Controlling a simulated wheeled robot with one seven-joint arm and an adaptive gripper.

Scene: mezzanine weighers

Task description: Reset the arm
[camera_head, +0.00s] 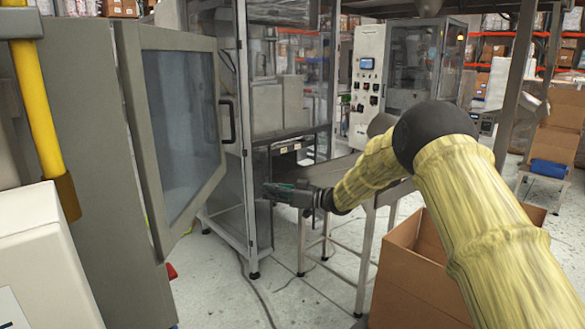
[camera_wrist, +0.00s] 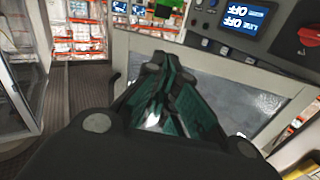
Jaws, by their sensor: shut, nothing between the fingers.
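My arm reaches in from the lower right of the head view, bent at a black joint, and ends in my gripper (camera_head: 272,190). The gripper is shut and empty, pointing left in front of the glass-walled machine frame (camera_head: 250,170). In the wrist view the gripper (camera_wrist: 158,80) shows its dark green fingers brought together, with nothing between them. Behind the fingers is a grey panel with a window (camera_wrist: 215,85). The fingertips look clear of the surfaces around them, but the exact gap cannot be told.
A grey cabinet door with a window (camera_head: 180,125) stands open at the left. An open cardboard box (camera_head: 415,275) is under my arm at lower right, beside a metal table (camera_head: 372,195). A yellow post (camera_head: 40,105) stands far left. Floor (camera_head: 235,290) shows clear at centre.

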